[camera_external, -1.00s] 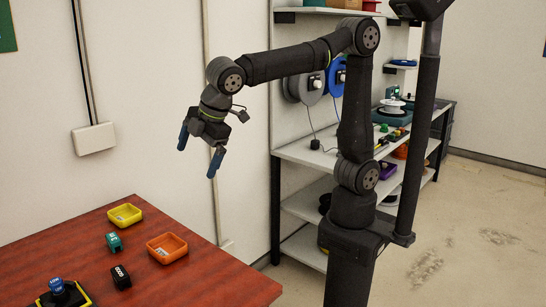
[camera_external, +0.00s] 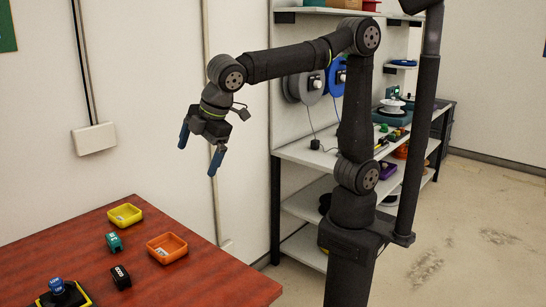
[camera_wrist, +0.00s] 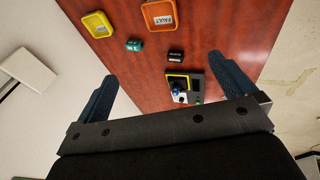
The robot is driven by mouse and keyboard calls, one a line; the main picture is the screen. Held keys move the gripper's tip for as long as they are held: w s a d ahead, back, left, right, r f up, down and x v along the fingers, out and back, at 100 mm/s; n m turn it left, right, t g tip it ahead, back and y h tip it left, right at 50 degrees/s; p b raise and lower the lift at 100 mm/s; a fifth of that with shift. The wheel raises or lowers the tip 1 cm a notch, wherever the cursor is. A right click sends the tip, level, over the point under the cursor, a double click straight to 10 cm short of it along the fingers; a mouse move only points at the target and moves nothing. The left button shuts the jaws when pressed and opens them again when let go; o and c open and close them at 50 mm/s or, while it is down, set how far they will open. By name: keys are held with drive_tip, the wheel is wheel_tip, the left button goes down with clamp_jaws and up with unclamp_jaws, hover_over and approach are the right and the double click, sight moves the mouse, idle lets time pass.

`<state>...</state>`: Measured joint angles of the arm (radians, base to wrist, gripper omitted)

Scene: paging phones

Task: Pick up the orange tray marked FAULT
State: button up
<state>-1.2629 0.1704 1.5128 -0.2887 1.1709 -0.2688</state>
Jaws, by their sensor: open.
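The orange tray (camera_external: 167,248) sits on the red-brown table near its right edge in the external view. In the wrist view the orange tray (camera_wrist: 160,16) is at the top middle, partly cut by the frame edge, with a white label reading FAULT inside. My gripper (camera_external: 198,161) is open and empty, high above the table and apart from the tray. Its two blue fingers also show in the wrist view (camera_wrist: 165,78), spread wide apart.
A yellow tray (camera_external: 124,215), a green block (camera_external: 114,242) and a black block (camera_external: 121,278) stand near the orange tray. A yellow-edged black unit with a blue top (camera_external: 57,287) is at the table's front left. Loaded shelves (camera_external: 310,156) stand at the right.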

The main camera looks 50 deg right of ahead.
drive_tip(key=g+h, duration=0.2)
drive_tip(key=g, duration=0.2)
hover_over(168, 251)
wheel_tip(168, 251, down, 12)
wheel_tip(168, 251, down, 17)
drive_tip(key=shift+w+f, duration=0.1)
drive_tip(key=c, duration=0.7)
drive_tip(key=shift+r, duration=0.2)
